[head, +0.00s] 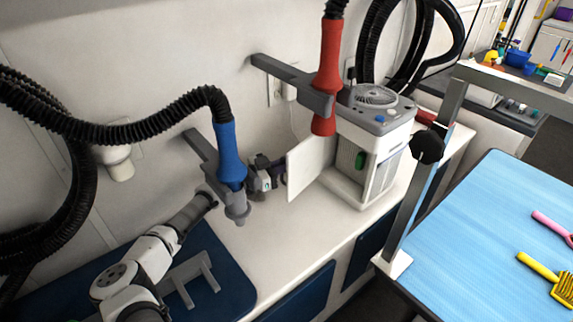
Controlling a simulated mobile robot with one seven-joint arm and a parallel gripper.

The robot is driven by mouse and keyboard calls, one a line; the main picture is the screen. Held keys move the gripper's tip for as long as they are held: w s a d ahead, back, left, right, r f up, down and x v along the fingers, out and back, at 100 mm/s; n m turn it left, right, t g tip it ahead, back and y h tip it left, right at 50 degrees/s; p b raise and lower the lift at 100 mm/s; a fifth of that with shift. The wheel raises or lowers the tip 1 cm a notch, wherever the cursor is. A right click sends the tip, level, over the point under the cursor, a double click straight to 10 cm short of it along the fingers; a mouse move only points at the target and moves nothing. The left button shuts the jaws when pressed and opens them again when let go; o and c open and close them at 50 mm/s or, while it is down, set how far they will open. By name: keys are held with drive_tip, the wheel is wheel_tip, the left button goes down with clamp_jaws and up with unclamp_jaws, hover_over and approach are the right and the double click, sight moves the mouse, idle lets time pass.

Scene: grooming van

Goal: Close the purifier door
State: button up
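The purifier (385,130) is a white box with a round fan grille on top, standing on the white counter. Its door (309,167) is a flat white panel, swung open and sticking out to the left of the body. A green item (360,159) shows in the opening. My gripper (283,174) is at the left face of the door, close to its outer edge. I cannot tell whether it touches the door. The fingers are small and partly hidden, so their opening is unclear.
A blue dryer nozzle (230,155) on a wall bracket hangs in front of part of my arm. A red nozzle (328,75) hangs close to the purifier's top left. A grey post (410,198) and blue grooming table (480,230) stand at right. The counter (290,228) before the door is clear.

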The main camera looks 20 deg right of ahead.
drive_tip(key=shift+s+a+f+g+p, duration=0.3)
drive_tip(key=shift+s+a+f+p, duration=0.2)
drive_tip(key=shift+a+p, duration=0.1)
drive_tip(key=s+a+r+p, duration=0.1)
drive_tip(key=a, duration=0.6)
drive_tip(key=shift+s+p, duration=0.4)
drive_tip(key=s+a+b, duration=0.1)
drive_tip(key=a, duration=1.2)
drive_tip(key=shift+a, duration=0.35)
